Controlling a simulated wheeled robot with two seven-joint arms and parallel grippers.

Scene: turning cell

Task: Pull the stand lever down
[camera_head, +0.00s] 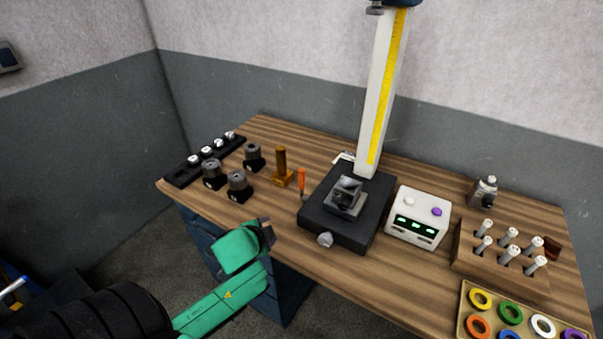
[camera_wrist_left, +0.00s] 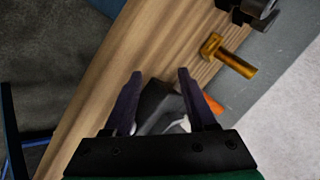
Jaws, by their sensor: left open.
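The measuring stand has a black base (camera_head: 325,213), a tall white column (camera_head: 377,110) with a yellow scale and a dark block (camera_head: 347,193) on the base. An upright orange handle (camera_head: 302,180) at the base's left edge looks like the lever; its joint to the stand is unclear. It also shows in the left wrist view (camera_wrist_left: 213,103), partly behind a finger. A grey knob (camera_head: 325,240) is at the base's front. My left gripper (camera_head: 268,234) is open and empty, left of the base and apart from it; its fingers show in the left wrist view (camera_wrist_left: 157,80). My right gripper is out of view.
A brown post on a foot (camera_head: 281,167) and several dark cylindrical parts (camera_head: 238,184) stand left of the stand. A white box with green displays (camera_head: 418,218), a pin rack (camera_head: 500,262) and a tray of coloured rings (camera_head: 465,300) are right. The table's front edge (camera_head: 290,239) is near my gripper.

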